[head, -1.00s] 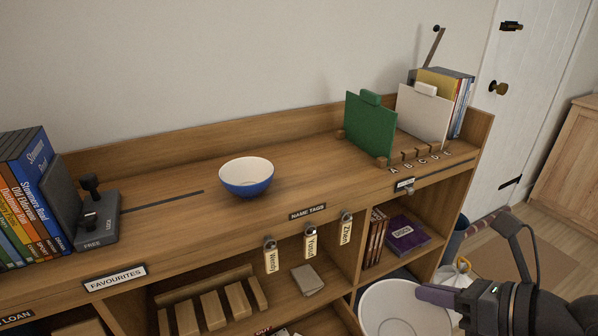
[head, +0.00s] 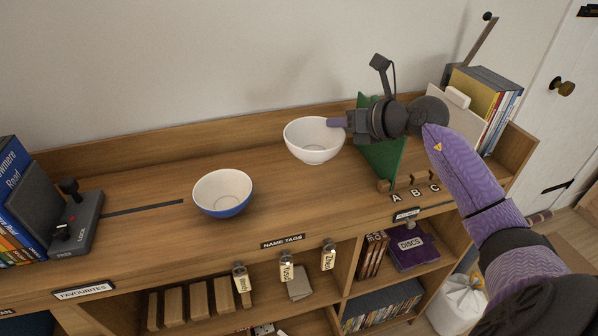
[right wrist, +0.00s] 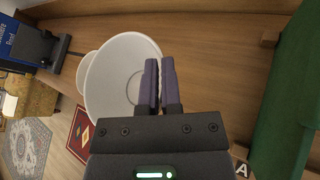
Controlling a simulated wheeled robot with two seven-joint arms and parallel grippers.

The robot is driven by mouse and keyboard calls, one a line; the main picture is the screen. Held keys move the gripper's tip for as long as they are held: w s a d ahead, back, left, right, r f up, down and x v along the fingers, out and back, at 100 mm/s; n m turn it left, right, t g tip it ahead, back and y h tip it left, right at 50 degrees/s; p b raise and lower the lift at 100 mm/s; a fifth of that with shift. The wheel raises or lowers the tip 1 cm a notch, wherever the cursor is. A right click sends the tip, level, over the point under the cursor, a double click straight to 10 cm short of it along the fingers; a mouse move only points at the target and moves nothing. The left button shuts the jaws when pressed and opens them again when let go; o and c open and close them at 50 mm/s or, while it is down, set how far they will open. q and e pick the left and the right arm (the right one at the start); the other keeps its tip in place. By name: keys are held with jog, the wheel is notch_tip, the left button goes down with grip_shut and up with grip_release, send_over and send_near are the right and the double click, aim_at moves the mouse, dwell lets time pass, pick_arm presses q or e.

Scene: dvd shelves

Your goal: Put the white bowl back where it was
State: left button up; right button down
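The white bowl (head: 312,146) is upright at the shelf unit's top (head: 150,228), right of the blue bowl with a white inside (head: 223,190). My right gripper (head: 337,123) is shut on the white bowl's right rim. In the right wrist view the two fingers (right wrist: 160,84) pinch the rim of the white bowl (right wrist: 112,85). I cannot tell whether the bowl's base touches the wood or hangs just above it. My left gripper is not in view.
A green divider (head: 383,158) stands close right of the bowl, partly hidden by my right gripper. A white divider (head: 452,112) and books (head: 492,90) are further right. A dark lever bookend (head: 75,222) stands left. The wood around the blue bowl is mostly clear.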

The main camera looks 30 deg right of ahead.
notch_tip(320, 180, down, 9)
jog(key=shift+r+b, duration=0.1)
jog(key=shift+b, duration=0.95)
jog(key=shift+s, duration=0.1)
jog(key=c, duration=0.8)
grip_release()
jog(key=shift+r, duration=0.1)
jog(key=p+v, duration=0.2)
jog(key=v, duration=1)
jog(key=shift+a+p, duration=0.1)
jog(key=shift+p, duration=0.2)
